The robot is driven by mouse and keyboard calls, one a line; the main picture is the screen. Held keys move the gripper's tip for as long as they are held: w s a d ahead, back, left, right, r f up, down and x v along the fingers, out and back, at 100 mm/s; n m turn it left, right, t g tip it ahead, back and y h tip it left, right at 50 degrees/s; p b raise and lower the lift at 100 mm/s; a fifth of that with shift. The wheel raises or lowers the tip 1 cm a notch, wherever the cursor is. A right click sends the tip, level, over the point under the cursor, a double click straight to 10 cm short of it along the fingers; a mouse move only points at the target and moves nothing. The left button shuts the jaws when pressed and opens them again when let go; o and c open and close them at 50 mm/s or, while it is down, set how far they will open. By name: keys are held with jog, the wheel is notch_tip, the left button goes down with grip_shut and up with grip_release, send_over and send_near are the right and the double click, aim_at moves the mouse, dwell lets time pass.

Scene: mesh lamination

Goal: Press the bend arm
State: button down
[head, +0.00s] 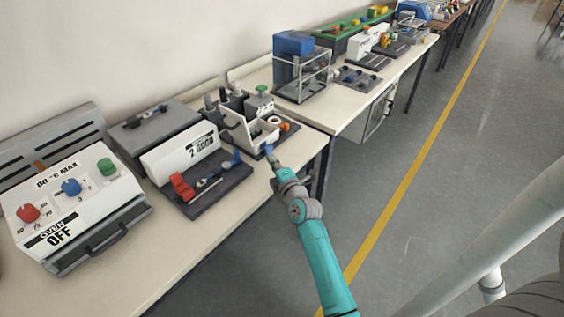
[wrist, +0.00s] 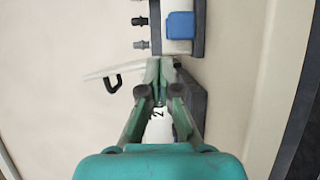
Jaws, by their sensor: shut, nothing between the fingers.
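My gripper (head: 271,158) is at the front edge of the table, its fingers together with nothing between them. In the wrist view the closed fingertips (wrist: 165,68) point toward a station with a blue block (wrist: 180,25) and dark knobs. In the head view a small blue piece (head: 268,149) shows right at the fingertips; I cannot tell whether they touch. The white station marked "2 GOOD" (head: 190,152) stands left of my gripper, with a red part (head: 181,186) and a blue part (head: 236,157) on its dark base. I cannot tell which part is the bend arm.
The oven (head: 75,205), marked OFF, is at the left. A white open tray station (head: 245,130) with dark posts stands behind my gripper. A clear-walled blue-topped machine (head: 300,70) is farther back.

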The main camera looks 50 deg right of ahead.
jog(key=shift+s+d, duration=0.45)
jog(key=shift+s, duration=0.2)
jog(key=shift+s+d, duration=0.45)
jog(key=shift+s, duration=0.15)
jog(key=s+a+f+m+g+y, duration=0.1)
jog(key=s+a+f+m, duration=0.3)
jog(key=s+a, duration=0.6)
jog(key=s+a+f+m+y, duration=0.1)
jog(key=s+a+f+m, duration=0.3)
jog(key=s+a, duration=0.55)
jog(key=s+a+r+m+y, duration=0.1)
jog(key=s+a+r, duration=0.2)
jog(key=s, duration=0.4)
jog(key=s+a+r+m+y, duration=0.2)
jog(key=s+a+r, duration=0.1)
jog(key=s+a, duration=0.3)
jog(key=s+a+r+m+y, duration=0.2)
jog(key=s+a+r, duration=0.2)
jog(key=s, duration=0.6)
jog(key=shift+s+a+g, duration=0.15)
jog(key=shift+a+g, duration=0.25)
jog(key=shift+a, duration=0.2)
